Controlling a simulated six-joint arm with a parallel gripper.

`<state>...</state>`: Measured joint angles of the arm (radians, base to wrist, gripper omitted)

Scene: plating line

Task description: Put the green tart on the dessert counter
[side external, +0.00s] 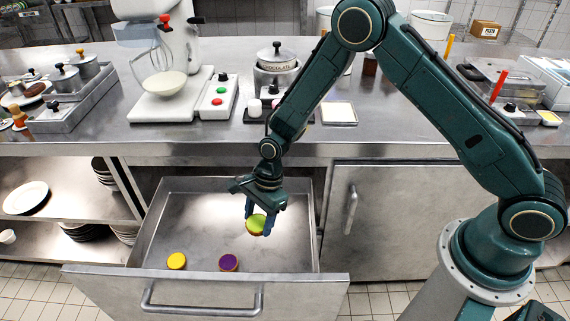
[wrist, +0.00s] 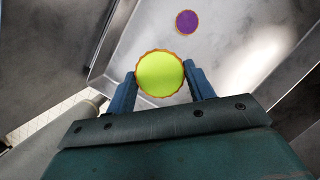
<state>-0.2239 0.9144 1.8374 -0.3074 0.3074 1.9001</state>
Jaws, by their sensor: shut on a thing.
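The green tart (side external: 256,224) is a small round tart with a bright green top and a brown crust. My gripper (side external: 258,226) is shut on it, one blue finger on each side, inside or just above the open drawer (side external: 190,215). The green tart also shows in the wrist view (wrist: 160,74), between the two fingertips of my gripper (wrist: 160,82). Its height over the drawer floor is hard to tell. The steel counter (side external: 280,125) runs behind and above the drawer; which part is the dessert counter I cannot tell.
In the drawer lie a yellow tart (side external: 177,261) and a purple tart (side external: 229,262), near the front wall. The counter holds a mixer (side external: 165,60), a button box (side external: 217,97), a chocolate pot (side external: 277,68) and a small pale square tray (side external: 339,113). The drawer handle (side external: 200,310) juts forward.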

